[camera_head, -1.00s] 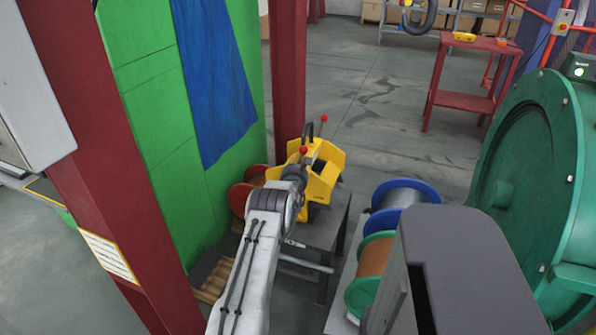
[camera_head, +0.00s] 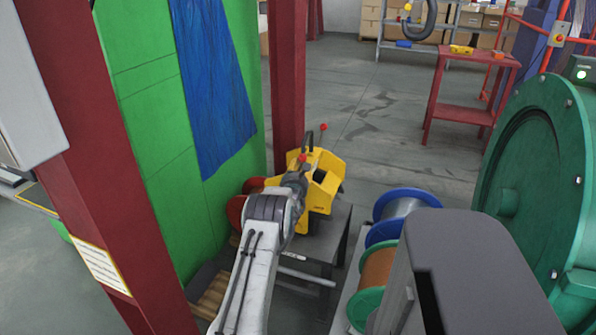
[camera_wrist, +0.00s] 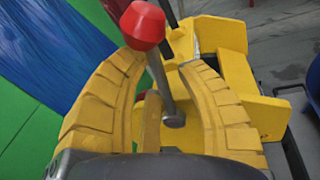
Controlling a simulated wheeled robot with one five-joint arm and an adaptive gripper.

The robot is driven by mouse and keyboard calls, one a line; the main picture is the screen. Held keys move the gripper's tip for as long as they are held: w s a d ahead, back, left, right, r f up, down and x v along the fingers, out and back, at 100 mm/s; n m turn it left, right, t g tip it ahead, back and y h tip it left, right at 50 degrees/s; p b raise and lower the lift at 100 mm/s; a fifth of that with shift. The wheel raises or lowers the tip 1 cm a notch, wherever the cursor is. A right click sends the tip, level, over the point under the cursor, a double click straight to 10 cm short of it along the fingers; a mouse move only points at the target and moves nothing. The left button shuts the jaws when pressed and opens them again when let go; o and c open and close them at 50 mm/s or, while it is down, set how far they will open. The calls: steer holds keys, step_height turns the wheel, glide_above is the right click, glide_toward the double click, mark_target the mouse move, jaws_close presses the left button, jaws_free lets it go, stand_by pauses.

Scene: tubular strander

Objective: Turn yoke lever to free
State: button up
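The yoke is a yellow block (camera_head: 325,183) on a grey stand, left of centre in the head view. It also fills the upper right of the wrist view (camera_wrist: 255,100). A lever with a red knob (camera_wrist: 143,24) and a grey metal shaft (camera_wrist: 163,85) stands tilted in the wrist view. The shaft lies between the yellow curved fingers of my gripper (camera_wrist: 160,62). The fingers are apart, with gaps beside the shaft. In the head view my arm hides most of the gripper. Two red knobs, a nearer one (camera_head: 302,158) and a farther one (camera_head: 323,127), show there.
Spools with blue (camera_head: 407,200) and green (camera_head: 365,302) flanges sit right of the stand. A green panel (camera_head: 150,110) and red post (camera_head: 287,75) stand left and behind. A large green machine (camera_head: 540,190) is at right. Open floor lies beyond.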

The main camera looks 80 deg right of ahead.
steer(key=shift+o, duration=0.7)
steer(key=shift+w, duration=0.1)
steer(key=shift+a, duration=0.15)
steer(key=a+r, duration=0.1)
steer(key=a, duration=1)
steer(key=shift+a, duration=0.3)
steer(key=shift+w, duration=0.1)
steer(key=shift+c, duration=0.3)
